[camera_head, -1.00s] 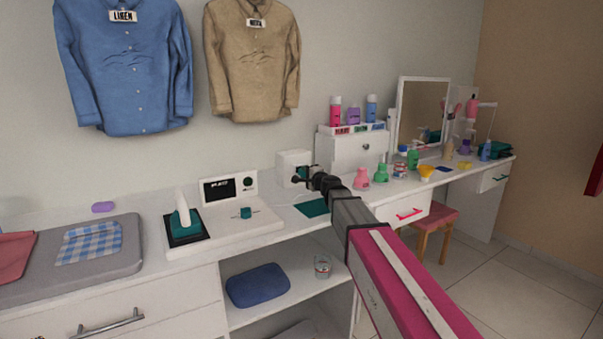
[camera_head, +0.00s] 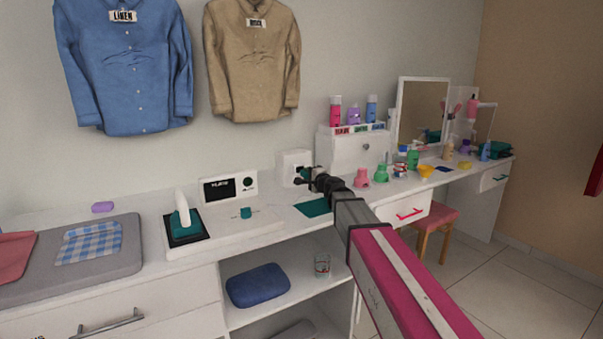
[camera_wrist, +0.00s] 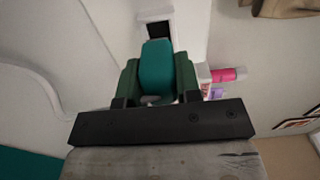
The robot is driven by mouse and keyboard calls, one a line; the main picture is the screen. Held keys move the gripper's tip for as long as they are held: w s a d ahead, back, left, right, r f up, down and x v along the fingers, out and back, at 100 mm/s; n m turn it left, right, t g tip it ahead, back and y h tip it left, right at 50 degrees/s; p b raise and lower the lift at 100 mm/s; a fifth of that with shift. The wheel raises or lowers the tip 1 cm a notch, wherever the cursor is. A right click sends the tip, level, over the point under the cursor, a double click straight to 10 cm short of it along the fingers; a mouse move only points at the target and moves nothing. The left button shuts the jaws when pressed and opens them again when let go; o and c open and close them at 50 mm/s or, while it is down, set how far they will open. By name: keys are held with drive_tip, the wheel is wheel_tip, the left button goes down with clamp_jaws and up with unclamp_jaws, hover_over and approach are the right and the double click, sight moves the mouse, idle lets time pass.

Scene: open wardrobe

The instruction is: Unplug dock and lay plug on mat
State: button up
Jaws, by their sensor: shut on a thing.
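My gripper (camera_head: 306,181) is at the white socket box (camera_head: 289,164) against the wall, in the middle of the head view. In the wrist view my gripper (camera_wrist: 157,82) is shut on a teal plug (camera_wrist: 156,65), one green finger on each side. The plug's far end is close to a dark recess in the white box (camera_wrist: 156,17); I cannot tell whether any of it is inside. The dock (camera_head: 228,231), a white base with a display, holds a teal and white iron (camera_head: 184,220). The teal mat (camera_head: 314,207) lies bare below my gripper.
Bottles and a pink and a green flask (camera_head: 381,173) stand right of my arm. A white drawer box (camera_head: 346,151) stands behind them. A grey pad with checked cloth (camera_head: 90,243) lies at left. An open shelf (camera_head: 290,275) is below.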

drive_tip(key=shift+v, duration=1.2)
drive_tip(key=shift+r, duration=0.1)
